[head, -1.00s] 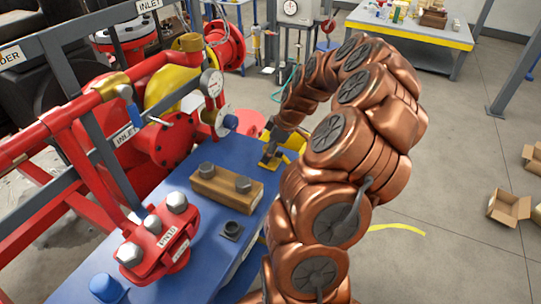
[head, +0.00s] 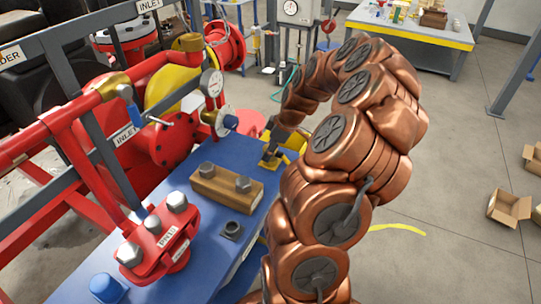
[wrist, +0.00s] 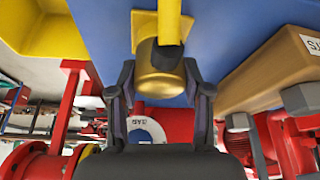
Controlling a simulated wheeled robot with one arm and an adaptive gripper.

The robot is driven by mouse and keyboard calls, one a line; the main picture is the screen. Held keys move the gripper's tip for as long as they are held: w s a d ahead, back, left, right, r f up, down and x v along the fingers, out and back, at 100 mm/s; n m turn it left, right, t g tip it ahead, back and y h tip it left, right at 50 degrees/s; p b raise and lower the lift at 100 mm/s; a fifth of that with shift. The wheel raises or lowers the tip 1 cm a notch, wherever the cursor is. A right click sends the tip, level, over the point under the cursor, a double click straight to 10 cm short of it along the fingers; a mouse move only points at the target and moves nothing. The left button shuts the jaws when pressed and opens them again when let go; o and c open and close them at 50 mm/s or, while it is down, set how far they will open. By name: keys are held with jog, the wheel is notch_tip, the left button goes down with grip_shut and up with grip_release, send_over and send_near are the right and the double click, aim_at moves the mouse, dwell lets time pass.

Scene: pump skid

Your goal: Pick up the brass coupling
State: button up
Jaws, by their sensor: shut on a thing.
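The brass coupling (wrist: 160,82) is a round, gold-coloured piece in the wrist view, with a dark part beside it. My gripper (wrist: 160,92) has one dark finger on each side of it and is shut on it. A yellow bar and bracket (wrist: 146,22) show right behind the coupling; I cannot tell whether they touch it. In the head view my gripper (head: 269,158) is low over the far right end of the blue deck (head: 180,240), by yellow parts. The coupling is hard to make out there.
A wooden block (head: 225,188) with two bolts lies on the deck, near my gripper. Red piping (head: 165,140) and a gauge (head: 211,83) stand to the left. Open floor (head: 450,180) lies to the right, with cardboard boxes (head: 510,207).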

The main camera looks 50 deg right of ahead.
jog(key=shift+r, duration=0.1)
jog(key=shift+r+b, duration=0.85)
jog(key=shift+r, duration=0.85)
jog(key=shift+s+a, duration=0.2)
jog(key=shift+s, duration=0.3)
jog(key=shift+s+a, duration=0.15)
jog(key=shift+s, duration=0.35)
jog(key=s+a+r+b, duration=0.1)
jog(key=s+a+b, duration=0.3)
jog(key=s, duration=0.9)
jog(key=shift+a+r, duration=0.2)
jog(key=shift+a, duration=0.3)
